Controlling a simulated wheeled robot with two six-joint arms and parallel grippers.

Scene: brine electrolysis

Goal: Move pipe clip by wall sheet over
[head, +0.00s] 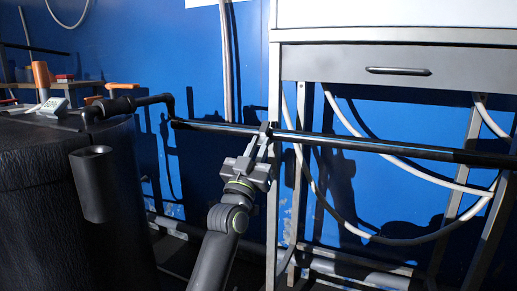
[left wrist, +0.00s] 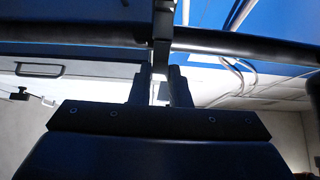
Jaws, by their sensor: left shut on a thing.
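A long black pipe (head: 360,143) runs across the head view in front of the blue wall sheet (head: 195,60). A small dark pipe clip (head: 265,129) is on the pipe, close to the left leg of the metal cabinet. My left gripper (head: 261,147) comes up from below and is shut on the clip. In the left wrist view the clip (left wrist: 163,38) stands between the fingertips (left wrist: 160,80) and crosses the pipe (left wrist: 80,33). I cannot tell whether the clip fully encloses the pipe. My right gripper is not in view.
A metal cabinet frame (head: 274,200) with a grey drawer (head: 440,73) stands at the right. Pale hoses (head: 390,160) hang behind the pipe. A black tank (head: 35,190) with a black holder (head: 93,185) stands at the left. Orange items (head: 41,75) are behind it.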

